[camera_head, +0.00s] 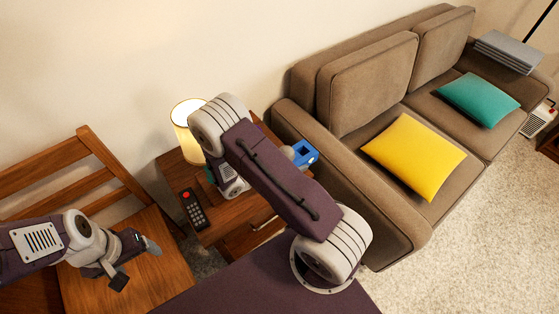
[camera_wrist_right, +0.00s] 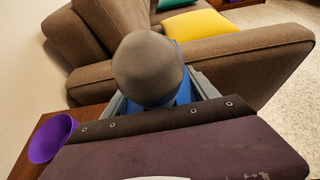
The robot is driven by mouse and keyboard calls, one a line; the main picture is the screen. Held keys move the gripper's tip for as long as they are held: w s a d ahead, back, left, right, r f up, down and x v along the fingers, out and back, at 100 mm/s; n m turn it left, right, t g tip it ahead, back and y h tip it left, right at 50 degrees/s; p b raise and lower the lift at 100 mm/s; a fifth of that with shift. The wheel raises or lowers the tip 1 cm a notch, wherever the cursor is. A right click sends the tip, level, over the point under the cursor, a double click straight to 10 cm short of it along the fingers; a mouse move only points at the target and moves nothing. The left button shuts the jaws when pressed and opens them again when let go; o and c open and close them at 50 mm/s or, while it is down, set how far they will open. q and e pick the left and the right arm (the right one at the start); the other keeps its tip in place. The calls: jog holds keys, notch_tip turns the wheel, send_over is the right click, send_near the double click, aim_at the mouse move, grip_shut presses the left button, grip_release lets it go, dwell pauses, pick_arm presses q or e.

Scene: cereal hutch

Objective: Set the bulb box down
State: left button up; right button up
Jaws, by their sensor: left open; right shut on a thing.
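The bulb box (camera_head: 305,153) is blue and shows past my right arm, over the side table's right edge beside the sofa arm. My right gripper (camera_head: 290,154) is shut on it; the arm hides most of the grip. In the right wrist view the blue of the box (camera_wrist_right: 184,94) shows between the grey fingers, mostly behind a grey rounded shape. I cannot tell whether the box touches the table. My left gripper (camera_head: 135,264) is open and empty over the wooden chair seat.
The wooden side table (camera_head: 222,229) bears a lit lamp (camera_head: 186,128) and a dark remote (camera_head: 193,209). A purple cup (camera_wrist_right: 51,138) stands on wood in the right wrist view. The brown sofa (camera_head: 365,220) bounds the right side. The chair (camera_head: 100,165) stands left.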

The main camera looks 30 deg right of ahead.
aim_at(310, 158)
jog(key=s+d+r, duration=0.3)
jog(key=shift+s+d+r+p, duration=0.1)
jog(key=shift+s+d+p, duration=0.2)
jog(key=shift+s+d, duration=0.1)
